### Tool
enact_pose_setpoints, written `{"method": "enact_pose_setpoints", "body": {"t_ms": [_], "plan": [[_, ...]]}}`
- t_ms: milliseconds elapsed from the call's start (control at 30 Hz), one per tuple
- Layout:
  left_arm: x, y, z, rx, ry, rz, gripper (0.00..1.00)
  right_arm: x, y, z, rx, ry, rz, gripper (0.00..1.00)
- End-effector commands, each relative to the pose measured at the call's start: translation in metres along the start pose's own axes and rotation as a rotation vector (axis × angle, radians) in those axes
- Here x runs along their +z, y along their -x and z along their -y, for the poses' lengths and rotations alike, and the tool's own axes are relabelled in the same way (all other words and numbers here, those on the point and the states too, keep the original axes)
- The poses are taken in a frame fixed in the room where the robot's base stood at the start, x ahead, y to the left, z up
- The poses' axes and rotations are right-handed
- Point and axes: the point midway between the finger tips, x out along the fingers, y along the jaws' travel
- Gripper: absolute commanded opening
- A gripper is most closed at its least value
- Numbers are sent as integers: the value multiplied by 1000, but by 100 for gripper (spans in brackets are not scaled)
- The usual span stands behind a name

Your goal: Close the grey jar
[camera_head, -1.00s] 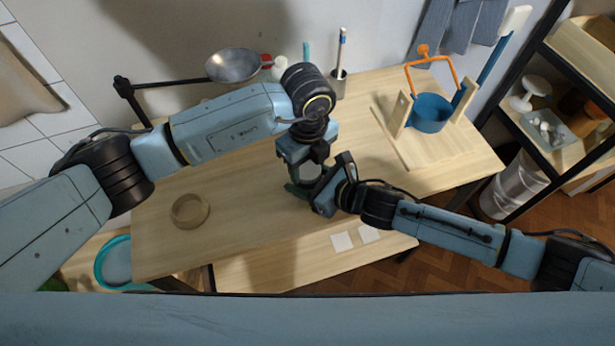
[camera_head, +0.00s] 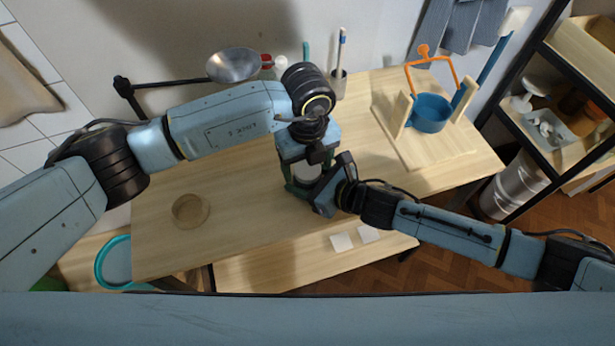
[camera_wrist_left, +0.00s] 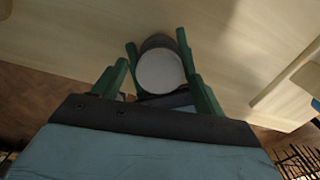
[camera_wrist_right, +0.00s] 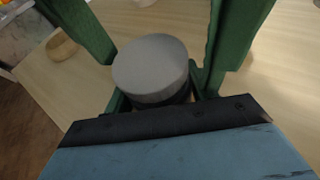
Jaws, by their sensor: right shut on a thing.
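The grey jar is between my two grippers near the table's front edge. Its round pale grey top (camera_wrist_right: 150,65) shows in the right wrist view and as a pale disc in the left wrist view (camera_wrist_left: 160,72). My right gripper (camera_head: 318,200) is shut on the jar from the right side. My left gripper (camera_wrist_left: 157,45) is above it, its green fingers open on either side of the top, with small gaps. The lower jar body is mostly hidden by the fingers, and I cannot see a clear seam under the top.
A shallow round tan dish (camera_head: 190,210) sits on the table (camera_head: 240,215) at left. A wooden stand with a blue pot (camera_head: 432,113) is at the back right. A metal bowl (camera_head: 233,65) and a brush cup (camera_head: 338,85) are at the back. Table right of centre is clear.

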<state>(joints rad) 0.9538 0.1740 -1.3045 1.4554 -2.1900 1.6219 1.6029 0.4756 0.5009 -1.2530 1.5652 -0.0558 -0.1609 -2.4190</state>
Motion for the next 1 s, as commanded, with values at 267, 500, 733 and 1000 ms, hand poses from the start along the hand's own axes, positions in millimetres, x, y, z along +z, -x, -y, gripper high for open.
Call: {"method": "enact_pose_setpoints", "body": {"t_ms": [267, 500, 733, 1000], "plan": [[0, 2, 0, 0, 1, 0, 72, -1, 0, 0, 0, 0, -1, 0], [1, 29, 0, -3, 0, 2, 72, -1, 0, 0, 0, 0, -1, 0], [0, 45, 0, 1, 1, 0, 72, -1, 0, 0, 0, 0, -1, 0], [0, 45, 2, -11, -8, -4, 69, -1, 0, 0, 0, 0, -1, 0]]}}
